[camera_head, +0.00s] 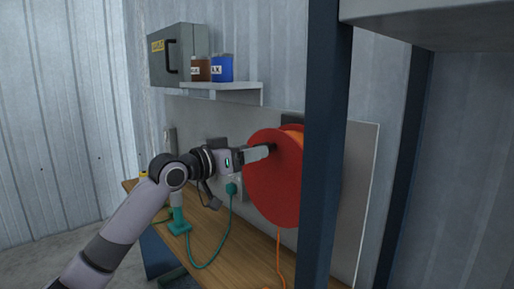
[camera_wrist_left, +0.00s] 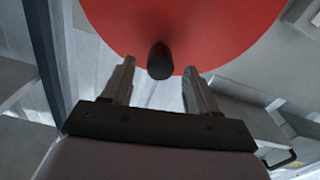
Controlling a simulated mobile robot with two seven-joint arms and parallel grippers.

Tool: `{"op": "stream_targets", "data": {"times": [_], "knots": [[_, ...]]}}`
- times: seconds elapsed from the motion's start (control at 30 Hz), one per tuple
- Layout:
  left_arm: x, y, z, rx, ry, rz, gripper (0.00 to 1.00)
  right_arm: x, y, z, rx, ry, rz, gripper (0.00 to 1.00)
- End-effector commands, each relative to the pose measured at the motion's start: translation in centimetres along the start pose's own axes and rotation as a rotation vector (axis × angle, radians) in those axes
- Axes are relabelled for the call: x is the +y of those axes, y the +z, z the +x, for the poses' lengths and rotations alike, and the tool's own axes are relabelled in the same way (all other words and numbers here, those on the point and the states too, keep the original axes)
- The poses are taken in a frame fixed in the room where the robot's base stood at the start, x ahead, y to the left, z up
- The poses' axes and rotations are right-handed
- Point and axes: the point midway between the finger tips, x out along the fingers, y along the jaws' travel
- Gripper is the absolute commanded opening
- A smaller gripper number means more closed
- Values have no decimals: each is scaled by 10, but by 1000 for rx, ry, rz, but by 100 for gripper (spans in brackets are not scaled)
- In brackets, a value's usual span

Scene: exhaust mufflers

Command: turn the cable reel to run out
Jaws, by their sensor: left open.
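The cable reel (camera_head: 275,190) is a large red disc mounted on the back panel, with orange cable behind it and an orange cable hanging from it. In the left wrist view the red disc (camera_wrist_left: 185,25) fills the top. A dark handle knob (camera_wrist_left: 160,61) stands out from the disc near its edge. My left gripper (camera_head: 268,150) is at the reel's upper left face. In the wrist view its two fingers (camera_wrist_left: 158,82) are apart, one on each side of the knob, with gaps visible between. My right gripper is not in view.
A dark blue post (camera_head: 325,150) stands close to the right of the reel. A wooden bench (camera_head: 215,235) below holds a teal tool (camera_head: 179,222) with a green cord. A shelf (camera_head: 225,86) with cans and a grey cabinet (camera_head: 178,55) are above my left arm.

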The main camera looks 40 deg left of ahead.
Motion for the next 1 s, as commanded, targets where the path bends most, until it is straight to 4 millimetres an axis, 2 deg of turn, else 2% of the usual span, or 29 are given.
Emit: {"op": "stream_targets", "data": {"times": [0.1,0.3,0.63,0.67,0.8,0.83,1.0], "knots": [[0,-2,13,1,-1,-2,59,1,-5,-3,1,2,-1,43],[0,0,25,0,0,0,59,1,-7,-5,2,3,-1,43],[0,1,28,-1,-1,1,59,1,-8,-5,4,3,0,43],[0,1,28,-1,-1,1,53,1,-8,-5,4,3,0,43],[0,1,28,-1,-1,1,7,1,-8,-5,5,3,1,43],[0,1,28,-1,-1,1,0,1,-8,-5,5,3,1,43],[0,1,28,-2,-1,4,0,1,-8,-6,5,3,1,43]]}}
